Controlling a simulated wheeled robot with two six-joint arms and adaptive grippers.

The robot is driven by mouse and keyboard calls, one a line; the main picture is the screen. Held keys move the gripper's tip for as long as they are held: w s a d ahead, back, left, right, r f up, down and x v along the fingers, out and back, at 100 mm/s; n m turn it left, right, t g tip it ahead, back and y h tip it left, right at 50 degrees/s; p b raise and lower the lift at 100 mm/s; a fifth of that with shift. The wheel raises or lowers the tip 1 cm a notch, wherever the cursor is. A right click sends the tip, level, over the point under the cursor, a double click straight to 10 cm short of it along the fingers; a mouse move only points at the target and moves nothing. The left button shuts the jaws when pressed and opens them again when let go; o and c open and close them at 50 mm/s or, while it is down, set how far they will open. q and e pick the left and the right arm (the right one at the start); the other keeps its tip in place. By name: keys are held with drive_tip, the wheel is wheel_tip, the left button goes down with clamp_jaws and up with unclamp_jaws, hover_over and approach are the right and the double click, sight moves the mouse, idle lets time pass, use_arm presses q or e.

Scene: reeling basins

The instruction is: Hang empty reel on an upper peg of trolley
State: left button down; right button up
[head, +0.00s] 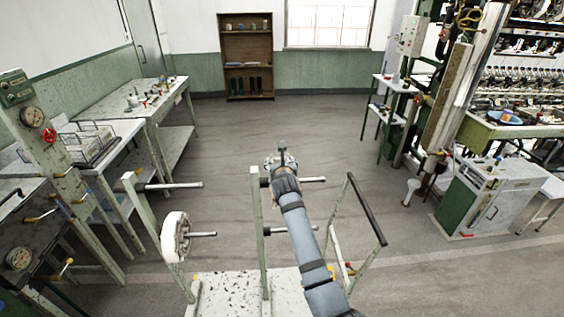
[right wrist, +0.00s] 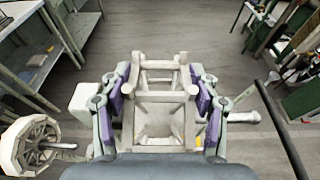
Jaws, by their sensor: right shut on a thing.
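My right gripper (head: 281,160) reaches out over the trolley (head: 225,290), near the top of its middle post. In the right wrist view my right gripper (right wrist: 160,105) has its purple-padded fingers closed on both sides of an empty, pale open-frame reel (right wrist: 154,97). In the head view the reel is mostly hidden by the gripper. An upper peg (head: 312,180) sticks out to the right from the middle post, close to the gripper. Another upper peg (head: 175,186) on the left post is bare. I cannot tell whether the reel touches a peg. My left gripper is not in view.
A bare lower peg (head: 292,230) is on the middle post. The trolley's dark handle (head: 367,210) rises at right. Benches (head: 150,100) line the left; the floor behind the trolley is clear.

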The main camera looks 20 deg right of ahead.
drive_tip(key=shift+f+p, duration=0.25)
drive_tip(key=shift+p, duration=0.25)
idle(0.3)
drive_tip(key=o, duration=1.8)
drive_tip(key=shift+c, duration=0.2)
